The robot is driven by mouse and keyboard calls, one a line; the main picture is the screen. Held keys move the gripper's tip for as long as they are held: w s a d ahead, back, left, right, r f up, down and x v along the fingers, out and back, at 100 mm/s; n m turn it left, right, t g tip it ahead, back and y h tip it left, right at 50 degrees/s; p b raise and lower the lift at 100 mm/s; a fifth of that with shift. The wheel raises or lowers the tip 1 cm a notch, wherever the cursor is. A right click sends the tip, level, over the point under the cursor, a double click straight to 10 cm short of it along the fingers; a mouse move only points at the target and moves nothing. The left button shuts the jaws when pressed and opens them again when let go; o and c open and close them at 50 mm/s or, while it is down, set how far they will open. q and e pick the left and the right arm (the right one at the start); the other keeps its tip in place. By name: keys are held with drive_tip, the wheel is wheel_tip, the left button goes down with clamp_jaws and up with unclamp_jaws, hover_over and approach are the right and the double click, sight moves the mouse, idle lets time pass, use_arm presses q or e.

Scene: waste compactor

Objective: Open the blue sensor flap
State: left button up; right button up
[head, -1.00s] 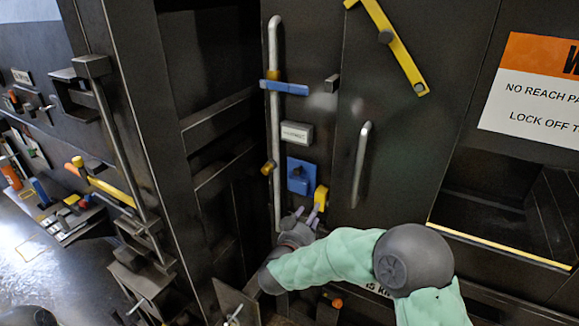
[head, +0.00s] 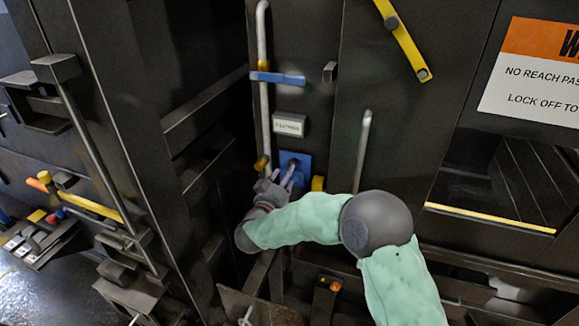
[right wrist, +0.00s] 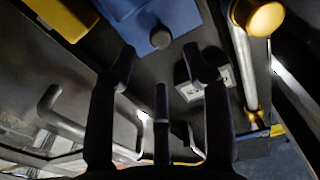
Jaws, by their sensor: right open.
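The blue flap (head: 301,158) is a small square plate with a dark knob, low on the dark machine front. In the right wrist view the blue flap (right wrist: 165,12) is at the top, with its round knob (right wrist: 160,39) at the lower edge. My right gripper (head: 284,178) is just below and in front of the flap and hides part of it. Its fingers (right wrist: 160,72) are open, spread and empty, below the knob in the right wrist view. I cannot tell whether a finger touches the flap. My left gripper is not in view.
A yellow block (head: 317,183) sits right of the flap. A vertical metal rod (head: 265,120) with a yellow knob (head: 262,163) runs along the left. A blue bar (head: 278,78) crosses the rod above. A metal handle (head: 363,140) stands to the right.

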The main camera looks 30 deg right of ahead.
sight(294, 172)
drive_tip(key=x, duration=0.5)
drive_tip(key=shift+w, duration=0.35)
drive_tip(key=shift+d, duration=0.1)
clamp_jaws()
